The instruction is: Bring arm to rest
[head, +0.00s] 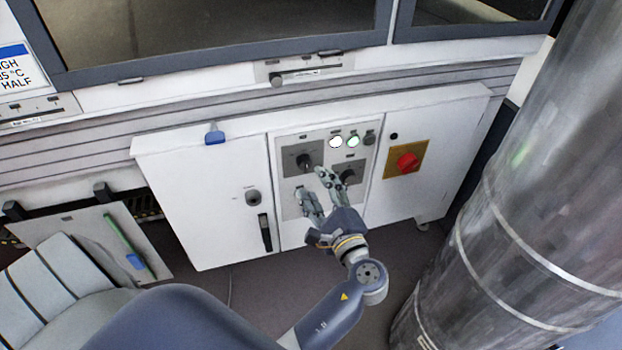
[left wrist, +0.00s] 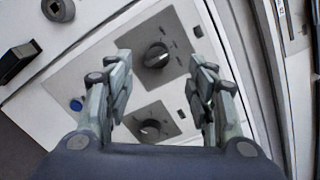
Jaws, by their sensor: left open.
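My left gripper (head: 314,184) is open and empty, in front of the white control cabinet (head: 205,205). Its two fingers spread apart in the left wrist view (left wrist: 160,72), with nothing between them but the panel behind. The panel has an upper black rotary knob (head: 304,161) and a lower one (head: 347,175), partly covered by the fingers in the head view. Two knobs show between the fingers in the left wrist view, one far (left wrist: 157,55) and one near (left wrist: 150,128). I cannot tell whether a finger touches the panel. My right gripper is not in view.
A red rotary switch (head: 407,161) on a yellow plate sits right of the panel. Lit indicators (head: 353,141) are above. A black door handle (head: 265,232) is at left. A large metal cylinder (head: 540,190) stands at right. Open floor (head: 240,290) lies below the cabinet.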

